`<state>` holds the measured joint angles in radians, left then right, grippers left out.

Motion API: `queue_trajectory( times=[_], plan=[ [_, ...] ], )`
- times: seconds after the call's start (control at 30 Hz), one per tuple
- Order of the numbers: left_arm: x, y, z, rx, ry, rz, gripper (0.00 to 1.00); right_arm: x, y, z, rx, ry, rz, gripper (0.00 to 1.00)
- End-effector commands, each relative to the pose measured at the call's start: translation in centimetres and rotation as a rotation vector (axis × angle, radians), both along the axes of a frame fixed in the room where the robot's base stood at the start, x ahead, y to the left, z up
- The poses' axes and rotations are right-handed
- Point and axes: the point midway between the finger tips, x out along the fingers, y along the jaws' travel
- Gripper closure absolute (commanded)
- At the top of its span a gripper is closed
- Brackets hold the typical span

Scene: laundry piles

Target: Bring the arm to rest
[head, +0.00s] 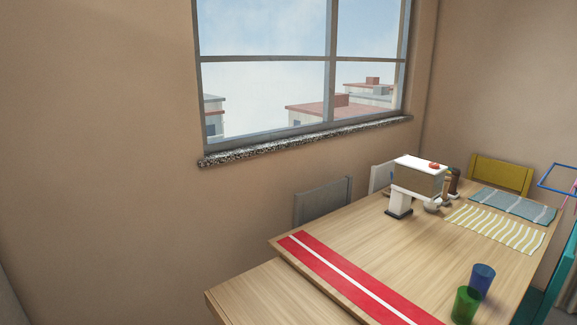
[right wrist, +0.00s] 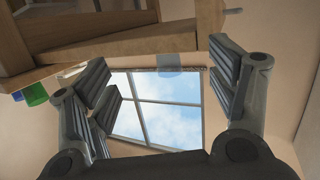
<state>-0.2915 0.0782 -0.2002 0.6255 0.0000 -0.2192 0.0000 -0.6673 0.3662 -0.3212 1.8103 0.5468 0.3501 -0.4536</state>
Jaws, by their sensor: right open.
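My right gripper (right wrist: 160,92) shows in the right wrist view with its dark ribbed fingers spread wide. It is open and nothing is between the fingers; the window (right wrist: 155,115) and wall show through the gap. The view looks inverted, with wooden furniture (right wrist: 110,45) across the top. In the head view neither arm nor gripper shows. My left gripper is in neither view.
In the head view a wooden table (head: 365,232) holds a red runner (head: 340,278), a blue cup (head: 482,281), a green cup (head: 465,304), a white-topped appliance (head: 418,177) and striped cloths (head: 497,231). Chairs (head: 323,203) stand along its far side. The wall left of the table is bare.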

Motion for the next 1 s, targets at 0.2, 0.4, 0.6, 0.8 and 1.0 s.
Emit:
queue_trajectory(
  times=[0.2,0.4,0.6,0.8,1.0],
  plan=[
    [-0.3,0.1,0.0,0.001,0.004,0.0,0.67,-1.0,-1.2,-7.8,-0.067,0.164,0.001,0.21],
    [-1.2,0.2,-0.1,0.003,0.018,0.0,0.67,-4.6,-3.4,-18.7,-0.148,0.433,-0.014,0.21],
    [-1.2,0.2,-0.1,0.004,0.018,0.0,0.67,-11.0,-5.5,-28.6,-0.213,0.745,-0.046,0.21],
    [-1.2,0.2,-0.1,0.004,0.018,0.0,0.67,-18.8,-6.5,-35.0,-0.263,1.042,-0.08,0.21],
    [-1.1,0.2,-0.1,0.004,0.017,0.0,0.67,-24.2,-6.8,-37.4,-0.294,1.221,-0.097,0.21]
  ],
)
